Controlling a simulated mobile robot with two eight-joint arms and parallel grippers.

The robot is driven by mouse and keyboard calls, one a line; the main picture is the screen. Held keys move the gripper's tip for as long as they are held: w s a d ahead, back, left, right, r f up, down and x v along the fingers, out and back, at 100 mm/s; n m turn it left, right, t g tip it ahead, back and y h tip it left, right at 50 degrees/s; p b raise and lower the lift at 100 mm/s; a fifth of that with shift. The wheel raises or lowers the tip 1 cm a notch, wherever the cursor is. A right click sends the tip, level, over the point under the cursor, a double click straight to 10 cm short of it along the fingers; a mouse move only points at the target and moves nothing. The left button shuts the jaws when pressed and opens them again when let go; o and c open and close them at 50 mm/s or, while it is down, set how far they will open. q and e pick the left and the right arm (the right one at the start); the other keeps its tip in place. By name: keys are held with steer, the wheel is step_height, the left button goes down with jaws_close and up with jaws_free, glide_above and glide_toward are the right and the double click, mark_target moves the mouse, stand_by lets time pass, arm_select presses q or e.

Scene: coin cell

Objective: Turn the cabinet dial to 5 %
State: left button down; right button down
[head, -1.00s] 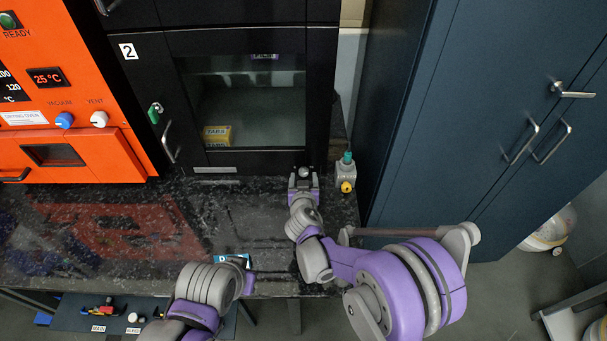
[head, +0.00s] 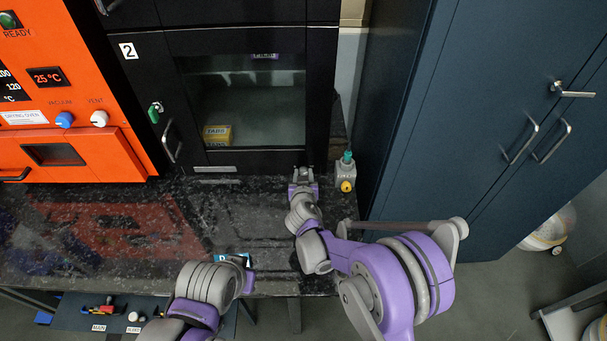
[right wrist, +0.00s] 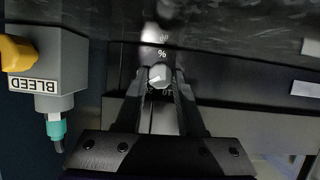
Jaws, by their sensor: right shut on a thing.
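The dial (right wrist: 160,77) is a small pale round knob with a pointer line, low on the front of the black cabinet (head: 320,110). A "%" mark and small numbers are printed around it, partly covered by the fingers. I cannot read the exact setting. My right gripper (right wrist: 159,82) is shut on the dial, one finger on each side. In the head view the right gripper (head: 303,173) reaches the cabinet's lower right corner and hides the dial.
A grey BLEED valve block (head: 345,172) with a yellow knob and teal fitting stands just right of my right gripper. The orange drying oven (head: 95,160) is at left, a blue cupboard (head: 480,100) at right. The dark countertop (head: 130,235) is mostly clear.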

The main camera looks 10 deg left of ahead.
arm_select(q)
steer(key=shift+f, duration=0.1)
arm_select(e)
steer(key=shift+a+f+n+h+b, duration=0.15)
steer(key=shift+n+h+b, duration=0.2)
steer(key=shift+n+h, duration=0.4)
arm_select(q)
steer(key=shift+s+f+b, duration=0.15)
steer(key=shift+f+b, duration=0.3)
steer(key=shift+f, duration=0.2)
steer(key=shift+s+f+b, duration=0.15)
steer(key=shift+f+b, duration=0.25)
steer(key=shift+f, duration=0.2)
arm_select(e)
steer(key=shift+a+n+t+h, duration=0.1)
steer(key=shift+n+t+h, duration=0.65)
steer(key=shift+n, duration=0.8)
steer(key=c, duration=0.5)
jaws_free()
